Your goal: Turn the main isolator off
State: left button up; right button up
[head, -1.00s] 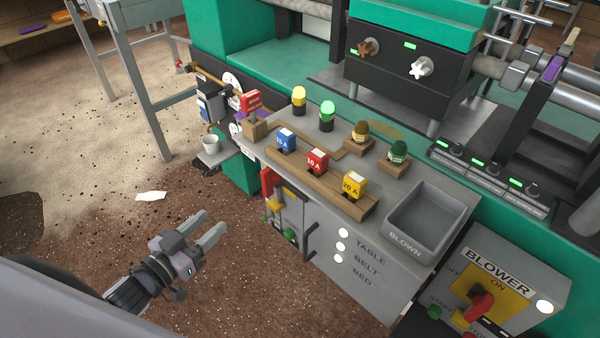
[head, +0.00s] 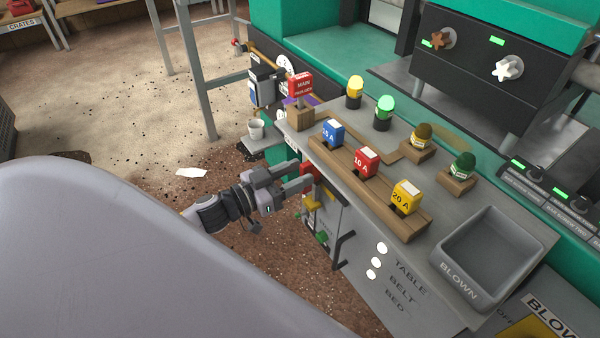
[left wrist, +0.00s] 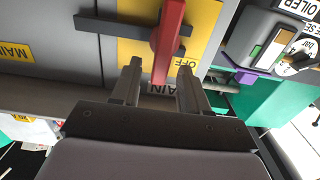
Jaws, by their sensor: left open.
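The main isolator's red handle (left wrist: 168,40) sits on a yellow plate (left wrist: 206,22) marked OFF in the left wrist view. In the head view the red handle (head: 309,172) shows on the cabinet front, partly hidden by my left gripper (head: 299,175). My left gripper is open, its fingers pointing at the cabinet. In the left wrist view the handle's end lies between the two fingertips (left wrist: 158,68). I cannot tell whether either finger touches it. My right gripper is not in view.
Above the isolator, the cabinet top holds a wooden rail (head: 375,200) with blue, red and yellow plugs, and a grey BLOWN tray (head: 440,270). A black door handle (head: 342,250) sticks out right of the isolator.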

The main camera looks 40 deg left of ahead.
pick_arm(q)
jog(key=shift+w+d, duration=0.25)
jog(key=shift+w, duration=0.35)
grip_shut()
